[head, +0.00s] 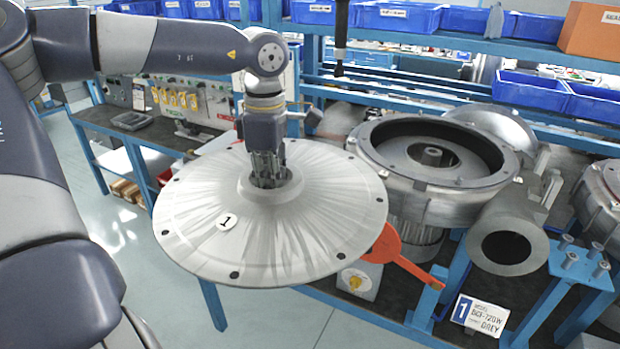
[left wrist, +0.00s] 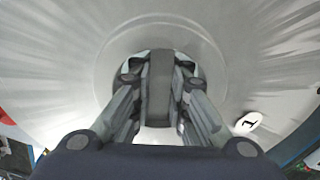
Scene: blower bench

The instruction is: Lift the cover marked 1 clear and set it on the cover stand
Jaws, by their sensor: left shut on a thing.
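The cover marked 1 (head: 300,225) is a large round grey metal disc with bolt holes around its rim and a white tag with a 1. My left gripper (head: 268,172) is shut on the cover at its raised centre and holds it up in the air, slightly tilted, left of the open blower housing (head: 375,165). In the left wrist view the fingers (left wrist: 160,95) close at the hub of the cover (left wrist: 85,75). The cover stand cannot be made out for sure. My right gripper is not in view.
A blue number 1 sign (head: 477,315) stands at the bench front. A red-orange paddle-shaped part (head: 388,248) shows beside the cover. Blue bins (head: 395,17) line the shelf behind. A grey outlet pipe (head: 507,245) juts forward. Floor (head: 130,235) is clear at left.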

